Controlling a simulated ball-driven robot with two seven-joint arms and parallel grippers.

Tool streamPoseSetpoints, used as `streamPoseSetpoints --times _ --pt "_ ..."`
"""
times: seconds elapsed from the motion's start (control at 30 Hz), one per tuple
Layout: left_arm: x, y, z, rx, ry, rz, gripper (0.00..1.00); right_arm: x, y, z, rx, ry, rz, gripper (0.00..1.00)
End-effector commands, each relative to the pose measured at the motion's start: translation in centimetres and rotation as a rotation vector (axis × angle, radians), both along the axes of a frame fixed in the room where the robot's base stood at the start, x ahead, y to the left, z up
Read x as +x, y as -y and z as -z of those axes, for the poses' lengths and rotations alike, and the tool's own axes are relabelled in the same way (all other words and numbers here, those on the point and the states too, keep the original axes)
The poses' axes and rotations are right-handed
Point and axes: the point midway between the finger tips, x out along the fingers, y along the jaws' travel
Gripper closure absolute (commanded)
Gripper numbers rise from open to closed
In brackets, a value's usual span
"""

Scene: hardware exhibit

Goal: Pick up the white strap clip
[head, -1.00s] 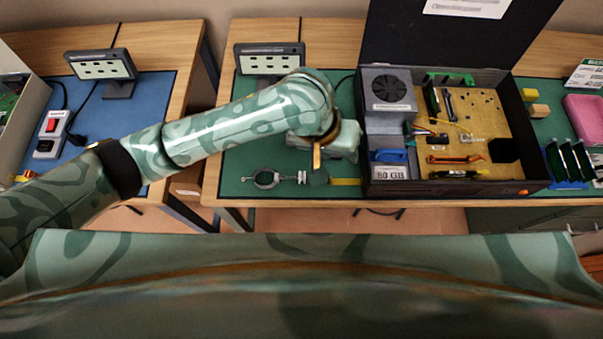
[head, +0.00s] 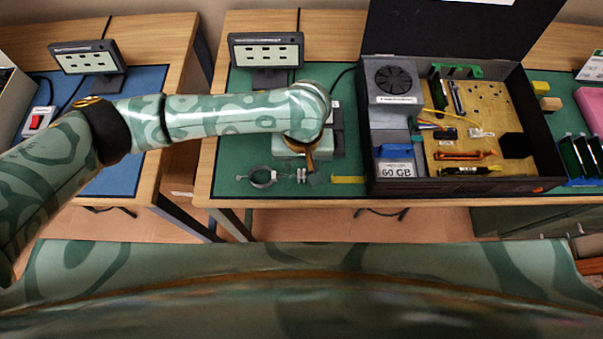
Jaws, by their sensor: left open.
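A small white clip (head: 301,176), which looks like the white strap clip, lies near the front edge of the green mat, just right of a dark ring-shaped strap (head: 262,178). My left arm comes in from the left and bends down above the mat. My left gripper (head: 297,149) is open, just behind and above the clip, apart from it as far as I can see. My own wrist hides much of the gripper and its fingertips. My right gripper is not in view.
An open black case (head: 443,187) with a fan unit (head: 394,80) and parts stands to the right. A yellow strip (head: 348,179) lies between clip and case. A small display (head: 266,50) stands behind. A gap separates this table from the left one.

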Motion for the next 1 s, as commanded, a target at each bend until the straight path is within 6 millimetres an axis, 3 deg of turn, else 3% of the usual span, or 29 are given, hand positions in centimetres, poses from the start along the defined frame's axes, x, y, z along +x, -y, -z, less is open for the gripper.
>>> streamPoseSetpoints --times 0.3,0.53,0.57,0.7,1.0 --pt "0.0 -0.2 5.0 -0.001 -0.004 0.000 0.58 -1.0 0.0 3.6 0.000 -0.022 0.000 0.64" --pt "0.0 -0.2 4.9 -0.002 0.001 0.000 0.58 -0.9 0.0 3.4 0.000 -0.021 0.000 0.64" --pt "0.0 -0.2 4.9 -0.002 0.001 0.000 0.61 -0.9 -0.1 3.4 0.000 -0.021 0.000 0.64" --pt "0.0 -0.2 4.9 -0.001 0.001 0.000 0.97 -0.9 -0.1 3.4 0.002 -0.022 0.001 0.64" --pt "0.0 -0.2 4.9 -0.001 0.002 0.000 0.97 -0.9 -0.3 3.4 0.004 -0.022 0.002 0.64"
